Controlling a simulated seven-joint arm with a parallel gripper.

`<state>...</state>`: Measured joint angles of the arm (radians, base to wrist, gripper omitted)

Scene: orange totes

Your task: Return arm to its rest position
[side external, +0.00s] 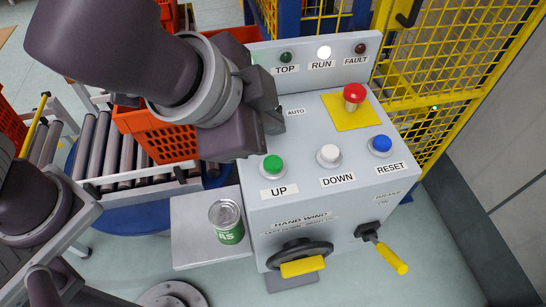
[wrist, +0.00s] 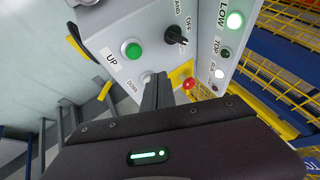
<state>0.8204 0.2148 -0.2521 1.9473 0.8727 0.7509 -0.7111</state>
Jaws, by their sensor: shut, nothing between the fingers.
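My gripper (side external: 272,121) is over the left part of a grey control box (side external: 330,204). Its two dark fingers show shut together and empty in the wrist view (wrist: 158,88). In the side view my gripper hides the area left of the AUTO label. The green UP button (side external: 273,164) is just below my gripper in the picture and clear of the fingers in the wrist view (wrist: 132,50). A dark selector knob (wrist: 175,35) is near the fingers in the wrist view. Whether anything is touched cannot be told.
White DOWN (side external: 329,154), blue RESET (side external: 382,143) and red mushroom (side external: 354,92) buttons stand on the box. A handwheel (side external: 300,256) and yellow lever (side external: 392,259) project in front. A can (side external: 227,222) stands on a side shelf. Orange totes (side external: 160,132) and yellow fencing (side external: 440,70) are behind.

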